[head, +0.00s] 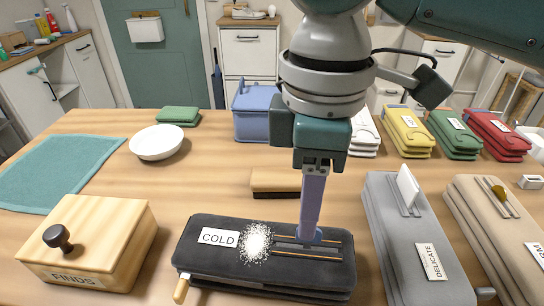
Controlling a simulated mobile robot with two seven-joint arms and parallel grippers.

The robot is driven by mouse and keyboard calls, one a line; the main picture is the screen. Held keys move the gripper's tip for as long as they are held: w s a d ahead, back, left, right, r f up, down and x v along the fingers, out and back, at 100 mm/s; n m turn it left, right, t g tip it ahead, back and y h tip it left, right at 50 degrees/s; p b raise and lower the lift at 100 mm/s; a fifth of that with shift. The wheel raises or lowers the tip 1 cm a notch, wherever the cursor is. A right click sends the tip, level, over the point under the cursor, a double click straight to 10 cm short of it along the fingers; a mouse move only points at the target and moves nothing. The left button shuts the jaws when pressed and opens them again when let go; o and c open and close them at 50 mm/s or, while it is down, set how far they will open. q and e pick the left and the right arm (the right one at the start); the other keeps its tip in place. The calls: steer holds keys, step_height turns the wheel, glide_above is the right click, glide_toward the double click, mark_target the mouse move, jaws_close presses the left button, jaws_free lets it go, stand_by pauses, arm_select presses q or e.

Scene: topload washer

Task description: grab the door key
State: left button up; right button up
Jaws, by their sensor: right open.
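I cannot make out a door key for certain. A small brass-coloured piece (497,191) stands in the slot of the beige box (477,205) at the right; I cannot tell whether it is the key. My right gripper (309,237) points straight down over the slotted right part of the black COLD box (205,258). Its lavender finger reaches down to the slot area and is seen edge-on, so the gap between the fingers is hidden. It holds nothing that I can see. My left gripper is out of view.
A white powder heap (257,242) lies on the COLD box. A wooden FINDS box (110,235) with a dark knob stands at front left. A grey DELICATE box (385,220) stands at right. A white bowl (157,142) and teal towel (60,172) lie at left, with bare tabletop between.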

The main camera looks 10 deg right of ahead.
mark_target(318, 234)
steer(key=f, duration=0.5)
steer(key=shift+d, duration=0.25)
jaws_close()
